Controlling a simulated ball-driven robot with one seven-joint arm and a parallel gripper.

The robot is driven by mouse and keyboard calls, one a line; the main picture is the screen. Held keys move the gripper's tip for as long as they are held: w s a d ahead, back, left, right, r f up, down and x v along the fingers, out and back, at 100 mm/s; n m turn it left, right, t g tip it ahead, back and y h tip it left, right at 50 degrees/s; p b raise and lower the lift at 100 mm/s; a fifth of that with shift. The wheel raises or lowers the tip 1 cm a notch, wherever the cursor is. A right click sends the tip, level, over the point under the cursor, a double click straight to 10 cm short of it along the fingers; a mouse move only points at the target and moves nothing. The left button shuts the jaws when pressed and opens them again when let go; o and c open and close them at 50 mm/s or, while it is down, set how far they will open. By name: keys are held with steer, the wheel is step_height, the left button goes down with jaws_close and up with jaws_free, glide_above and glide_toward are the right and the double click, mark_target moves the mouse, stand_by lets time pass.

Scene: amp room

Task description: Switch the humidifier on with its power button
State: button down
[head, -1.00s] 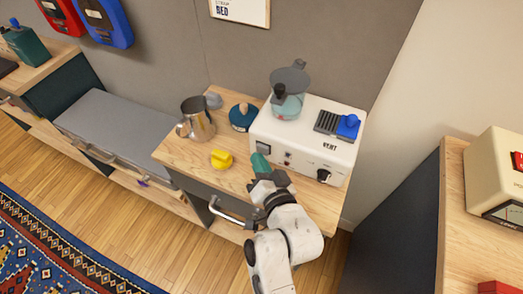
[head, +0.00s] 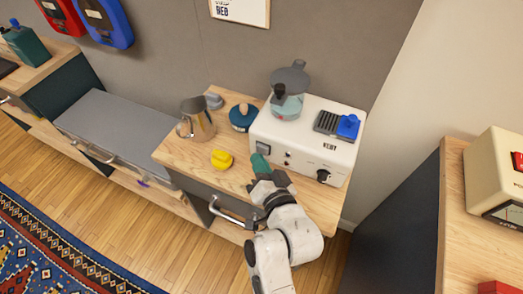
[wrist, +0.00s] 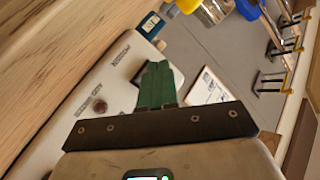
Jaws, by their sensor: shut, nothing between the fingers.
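A white box-shaped appliance (head: 310,127), which I take to be the humidifier, stands on the wooden cabinet. Its front has a dark square switch (head: 264,149), a small round reddish button or light (head: 288,154) and a black knob (head: 323,175). My gripper (head: 260,162) is shut, its green fingertips together and empty, just in front of the left part of the front. In the wrist view the green fingers (wrist: 157,84) overlap the white panel (wrist: 112,84), beside a round dark reddish button (wrist: 99,106). I cannot tell whether the fingertips touch the panel.
A teal-grey vessel (head: 287,103) and a blue block (head: 347,127) are on top of the appliance. A yellow object (head: 222,159), a metal pitcher (head: 197,120) and a dark blue pot (head: 242,117) share the wooden cabinet top (head: 185,152). A cream device (head: 493,170) stands at right.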

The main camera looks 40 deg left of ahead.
steer(key=shift+w, duration=0.1)
stand_by(0.5)
steer(key=shift+w+a+b, duration=0.1)
steer(key=shift+w+b, duration=0.2)
steer(key=shift+w, duration=0.05)
steer(key=shift+s+r, duration=0.1)
steer(key=shift+s, duration=0.05)
steer(key=shift+s+p, duration=0.15)
steer(key=shift+p, duration=0.15)
steer(key=shift+s, duration=0.15)
